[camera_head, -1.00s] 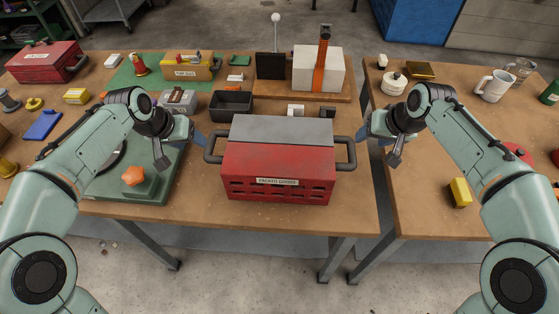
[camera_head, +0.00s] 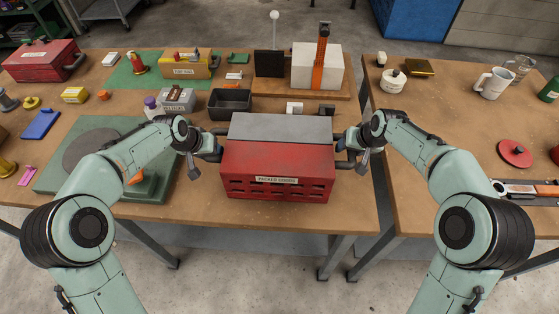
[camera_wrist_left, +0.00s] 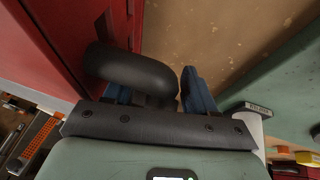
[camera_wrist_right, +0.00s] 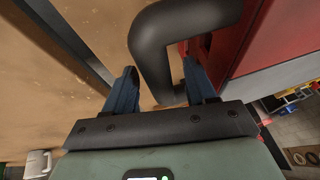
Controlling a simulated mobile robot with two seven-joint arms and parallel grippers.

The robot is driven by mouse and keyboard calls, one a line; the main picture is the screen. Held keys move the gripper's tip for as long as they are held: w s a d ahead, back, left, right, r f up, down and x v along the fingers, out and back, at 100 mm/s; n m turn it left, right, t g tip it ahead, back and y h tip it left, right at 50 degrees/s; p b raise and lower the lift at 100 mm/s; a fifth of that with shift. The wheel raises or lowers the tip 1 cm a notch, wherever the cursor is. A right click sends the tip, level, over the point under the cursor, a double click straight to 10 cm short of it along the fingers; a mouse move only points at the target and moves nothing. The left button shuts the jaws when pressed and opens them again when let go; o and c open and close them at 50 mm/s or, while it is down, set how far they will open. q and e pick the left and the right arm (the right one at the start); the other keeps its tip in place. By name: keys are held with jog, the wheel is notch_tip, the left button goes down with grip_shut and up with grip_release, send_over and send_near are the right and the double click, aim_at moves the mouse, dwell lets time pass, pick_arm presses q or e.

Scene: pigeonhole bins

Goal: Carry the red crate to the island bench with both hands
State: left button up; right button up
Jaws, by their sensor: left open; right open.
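The red crate (camera_head: 277,172) with a grey top and a white label sits upright on the near wooden bench (camera_head: 345,205). It has a dark handle at each end. My left gripper (camera_head: 213,150) is open at the left handle; in the left wrist view the handle (camera_wrist_left: 130,72) lies between its blue fingers. My right gripper (camera_head: 345,150) is open at the right handle; in the right wrist view the handle (camera_wrist_right: 160,50) passes between its fingers. Neither gripper is closed on a handle. I cannot tell which surface is the island bench.
A second wooden bench (camera_head: 420,120) stands to the right across a narrow gap, with a mug (camera_head: 491,84), a white pot (camera_head: 393,83) and a red disc (camera_head: 515,152). Behind the crate are a black bin (camera_head: 230,101) and a white box (camera_head: 317,66). A green board (camera_head: 75,140) lies left.

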pick_arm(q)
jog(key=shift+f, duration=0.1)
pick_arm(e)
jog(key=shift+f, duration=0.1)
pick_arm(q)
jog(key=shift+c, duration=0.3)
pick_arm(e)
jog(key=shift+c, duration=0.3)
pick_arm(q)
grip_shut()
pick_arm(e)
grip_shut()
pick_arm(q)
jog(key=shift+w+r, duration=0.15)
jog(key=shift+r, duration=0.05)
pick_arm(e)
jog(key=shift+w+r, duration=0.15)
jog(key=shift+r, duration=0.05)
